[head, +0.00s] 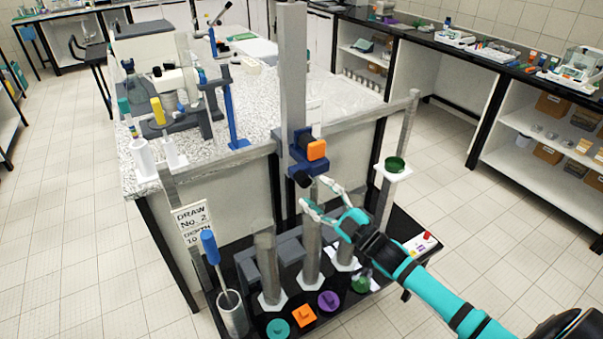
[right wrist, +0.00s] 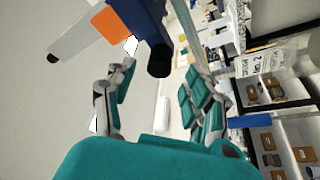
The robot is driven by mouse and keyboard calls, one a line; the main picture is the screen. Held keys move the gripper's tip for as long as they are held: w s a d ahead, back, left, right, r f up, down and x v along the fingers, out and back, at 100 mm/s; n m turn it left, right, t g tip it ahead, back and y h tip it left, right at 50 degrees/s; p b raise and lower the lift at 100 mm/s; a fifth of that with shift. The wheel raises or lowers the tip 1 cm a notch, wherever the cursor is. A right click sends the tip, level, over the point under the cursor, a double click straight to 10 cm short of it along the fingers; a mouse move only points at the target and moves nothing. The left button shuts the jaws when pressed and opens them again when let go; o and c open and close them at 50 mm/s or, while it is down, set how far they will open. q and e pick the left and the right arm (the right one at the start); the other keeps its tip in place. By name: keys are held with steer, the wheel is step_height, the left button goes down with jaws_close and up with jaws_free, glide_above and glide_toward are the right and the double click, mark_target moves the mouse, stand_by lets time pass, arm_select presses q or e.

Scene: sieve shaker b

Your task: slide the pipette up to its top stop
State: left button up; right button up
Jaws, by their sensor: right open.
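The pipette's slide appears to be the blue carriage (head: 304,160) with an orange block (head: 317,149) on the tall grey column (head: 293,70) in the head view. A dark round knob (head: 302,179) sticks out at its lower front. In the right wrist view the blue carriage (right wrist: 147,22) and orange block (right wrist: 106,24) are at the top. I cannot make out a separate pipette tube. My right gripper (head: 315,192) is open and empty, just below and right of the carriage. Its fingers (right wrist: 158,70) spread below the carriage in the wrist view. My left gripper is not in view.
Several grey cylinders (head: 268,268) stand on a black bench below the column. A green cup (head: 397,163) sits on a bracket at right. A blue-handled rod (head: 210,247) and a sign (head: 192,222) are at left.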

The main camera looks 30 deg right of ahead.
mark_target(308, 184)
steer(key=p+x, duration=0.1)
steer(key=x, duration=0.5)
steer(key=shift+w, duration=0.1)
steer(key=shift+c, duration=0.3)
jaws_close()
